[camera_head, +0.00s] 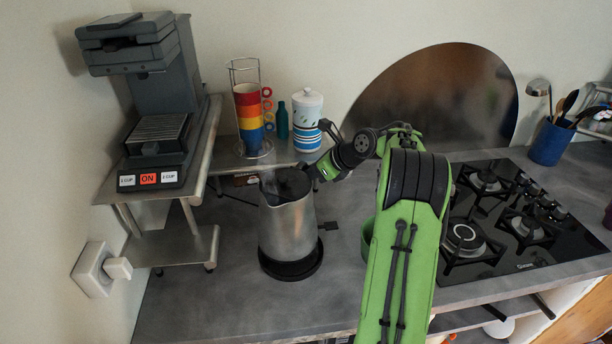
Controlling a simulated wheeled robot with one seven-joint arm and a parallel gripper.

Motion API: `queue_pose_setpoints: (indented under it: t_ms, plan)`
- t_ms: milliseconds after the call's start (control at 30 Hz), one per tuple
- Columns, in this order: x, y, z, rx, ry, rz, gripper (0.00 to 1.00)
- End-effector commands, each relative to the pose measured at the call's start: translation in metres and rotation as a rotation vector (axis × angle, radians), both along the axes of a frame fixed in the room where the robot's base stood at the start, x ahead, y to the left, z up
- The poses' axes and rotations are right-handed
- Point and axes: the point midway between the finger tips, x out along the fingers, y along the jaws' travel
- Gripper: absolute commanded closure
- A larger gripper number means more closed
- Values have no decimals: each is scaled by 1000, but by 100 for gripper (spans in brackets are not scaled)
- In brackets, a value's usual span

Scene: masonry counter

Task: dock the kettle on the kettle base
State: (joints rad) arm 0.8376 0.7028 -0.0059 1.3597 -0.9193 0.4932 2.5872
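The kettle (287,232) is a brushed-metal jug with a black lid (290,184). It looks upright at the middle-left of the counter. The black round kettle base (291,270) shows as a dark rim under the kettle's bottom. I cannot tell whether the kettle sits fully on it or hovers slightly above. My gripper (308,172) is at the upper right of the kettle, close against the lid. Its fingertips are dark and small against the black lid, so I cannot tell whether they hold it.
A coffee machine (152,100) stands on a metal shelf (205,150) at left. Stacked cups (249,112), a teal bottle (282,121) and a canister (307,110) stand behind the kettle. A green bowl (367,240) is partly hidden by my arm. A gas hob (510,225) lies right. Counter front left is clear.

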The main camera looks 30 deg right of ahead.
Motion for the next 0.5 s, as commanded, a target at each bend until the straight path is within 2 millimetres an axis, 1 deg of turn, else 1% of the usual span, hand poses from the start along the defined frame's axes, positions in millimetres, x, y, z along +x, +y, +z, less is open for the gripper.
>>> queue_pose_setpoints:
  t_ms: [67,233,300,500]
  plan:
    - [0,1,-7,1,-3,1,100]
    - [1,1,-33,2,-2,2,100]
    - [1,1,-36,1,-4,2,100]
    - [1,1,-34,1,-5,1,100]
